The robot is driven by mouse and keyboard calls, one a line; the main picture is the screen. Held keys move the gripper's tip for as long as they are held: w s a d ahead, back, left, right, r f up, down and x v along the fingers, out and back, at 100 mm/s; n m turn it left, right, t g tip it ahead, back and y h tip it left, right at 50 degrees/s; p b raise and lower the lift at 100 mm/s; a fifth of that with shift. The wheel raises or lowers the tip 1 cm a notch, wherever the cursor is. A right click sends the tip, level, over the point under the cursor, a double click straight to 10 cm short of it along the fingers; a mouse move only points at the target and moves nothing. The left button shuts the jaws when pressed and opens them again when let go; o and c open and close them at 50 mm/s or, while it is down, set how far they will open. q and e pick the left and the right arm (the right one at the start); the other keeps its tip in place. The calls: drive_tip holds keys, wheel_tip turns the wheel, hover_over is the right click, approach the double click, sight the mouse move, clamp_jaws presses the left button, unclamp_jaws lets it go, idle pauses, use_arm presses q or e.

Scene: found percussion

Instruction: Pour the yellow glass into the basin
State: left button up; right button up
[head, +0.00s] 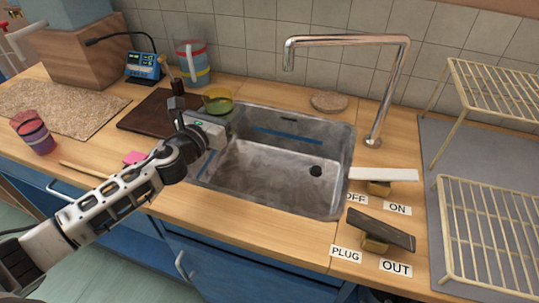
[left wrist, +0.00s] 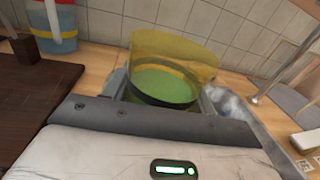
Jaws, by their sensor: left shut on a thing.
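The yellow glass (head: 218,95) is see-through and stands out over the back left corner of the basin (head: 265,160). In the left wrist view the glass (left wrist: 195,50) looks about upright, with green liquid (left wrist: 165,86) inside. My left gripper (head: 213,117) is shut on the glass from the near side; its fingertips are mostly hidden in both views. The basin is grey metal with a dark round drain (head: 316,171), and no liquid is visible in it. My right gripper is not in view.
A chrome faucet (head: 372,90) arches over the basin's back right. A white lever (head: 385,174) and a dark lever (head: 380,229) stand at its right. A dark board (head: 150,112) and striped pitcher (head: 192,62) are behind left; a striped cup (head: 33,131) is far left.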

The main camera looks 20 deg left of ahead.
sight(234, 130)
use_arm(q)
drive_tip(key=shift+w+a+f+b, duration=0.1)
drive_tip(key=shift+a+f+b, duration=0.05)
drive_tip(key=shift+f+b, duration=0.35)
drive_tip(key=shift+w+a+f+b, duration=0.15)
drive_tip(key=shift+f+b, duration=0.15)
drive_tip(key=shift+f, duration=0.3)
drive_tip(key=shift+a+f+b, duration=0.2)
drive_tip(key=shift+f+b, duration=0.35)
drive_tip(key=shift+r, duration=0.1)
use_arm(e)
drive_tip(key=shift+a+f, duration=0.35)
use_arm(q)
drive_tip(key=shift+d, duration=0.15)
drive_tip(key=shift+d+f+m+p, duration=0.45)
drive_tip(key=shift+m+p, duration=0.05)
drive_tip(key=shift+m, duration=0.6)
drive_tip(key=d+m+p, duration=0.1)
drive_tip(key=m, duration=0.1)
drive_tip(key=d+m+p, duration=0.1)
drive_tip(key=m, duration=0.1)
drive_tip(key=shift+d+f+g, duration=0.25)
drive_tip(key=shift+f+g, duration=0.15)
drive_tip(key=shift+d+y+p, duration=0.1)
drive_tip(key=shift+y+p, duration=0.25)
drive_tip(key=shift+y, duration=0.05)
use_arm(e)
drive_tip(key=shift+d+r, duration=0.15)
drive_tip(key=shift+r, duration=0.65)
